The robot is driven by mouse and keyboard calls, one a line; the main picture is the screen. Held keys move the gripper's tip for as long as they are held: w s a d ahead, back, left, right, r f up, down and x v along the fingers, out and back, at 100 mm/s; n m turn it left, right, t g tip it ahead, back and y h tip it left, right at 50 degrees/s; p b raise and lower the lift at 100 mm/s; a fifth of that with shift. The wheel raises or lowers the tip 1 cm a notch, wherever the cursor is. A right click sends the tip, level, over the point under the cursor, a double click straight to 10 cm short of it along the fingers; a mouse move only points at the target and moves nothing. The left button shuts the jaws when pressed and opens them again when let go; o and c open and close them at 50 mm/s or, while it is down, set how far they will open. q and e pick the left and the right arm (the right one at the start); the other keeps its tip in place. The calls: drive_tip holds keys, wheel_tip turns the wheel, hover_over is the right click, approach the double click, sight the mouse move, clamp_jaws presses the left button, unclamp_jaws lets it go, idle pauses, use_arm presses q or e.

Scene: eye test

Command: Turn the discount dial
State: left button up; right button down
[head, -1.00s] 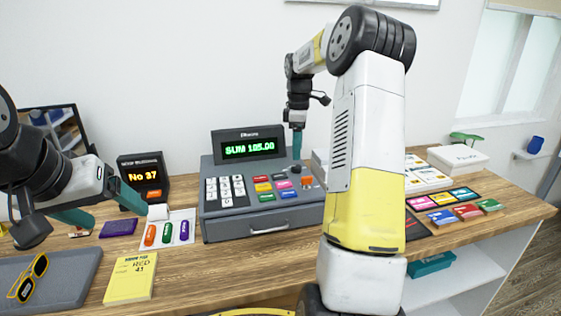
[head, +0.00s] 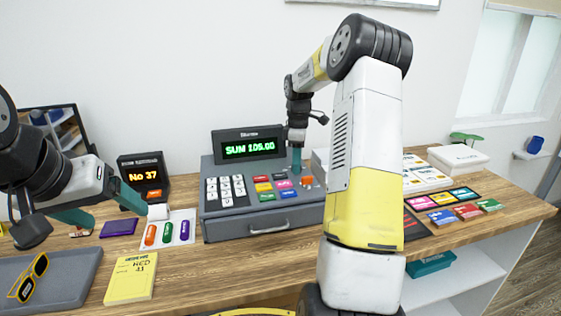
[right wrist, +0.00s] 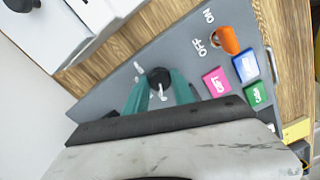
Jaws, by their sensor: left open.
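The discount dial (right wrist: 159,77) is a round black knob with a light pointer on the grey cash register (head: 262,228). In the right wrist view my right gripper (right wrist: 159,82) has its two teal fingers on either side of the dial, close against it, so it looks shut on it. In the head view this gripper (head: 297,162) points down at the register's right side, and its fingers hide the dial. The display (head: 249,149) reads SUM 105.00. My left gripper (head: 117,215) is open and empty over the counter at the left.
An orange OFF/ON switch (right wrist: 228,40) and colored keys sit beside the dial. A No 37 display (head: 143,177), a tray (head: 75,272) with glasses and a yellow pad (head: 131,278) stand left. Colored cards (head: 441,217) lie right. The counter before the register is clear.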

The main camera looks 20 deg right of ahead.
idle(0.3)
drive_tip(key=m, duration=0.3)
drive_tip(key=shift+m, duration=2.3)
